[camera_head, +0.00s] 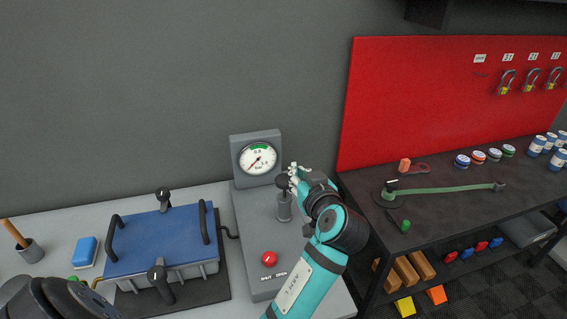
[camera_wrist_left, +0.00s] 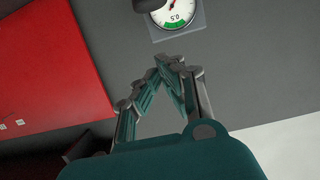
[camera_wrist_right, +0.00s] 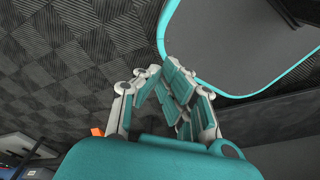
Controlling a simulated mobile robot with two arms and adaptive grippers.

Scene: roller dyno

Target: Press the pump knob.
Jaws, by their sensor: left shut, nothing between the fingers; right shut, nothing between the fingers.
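The pump knob (camera_head: 282,182) is a dark round cap on top of the grey pump cylinder (camera_head: 284,207), on the grey unit below the gauge (camera_head: 258,159). My left gripper (camera_head: 293,176) is shut and empty, with its fingertips right beside the knob's right side in the head view; contact cannot be told. In the left wrist view the shut fingertips (camera_wrist_left: 169,62) sit below a dark round end (camera_wrist_left: 149,4), probably the knob, in front of the gauge. My right gripper (camera_wrist_right: 160,70) is shut and empty over the dark floor, and shows only in its own wrist view.
A red knob (camera_head: 269,258) marked shut and open sits at the unit's front. A blue-lidded box (camera_head: 160,240) with black handles and clamps stands to its left. A dark workbench (camera_head: 450,211) with a green-handled tool stands at right, below a red panel (camera_head: 420,100).

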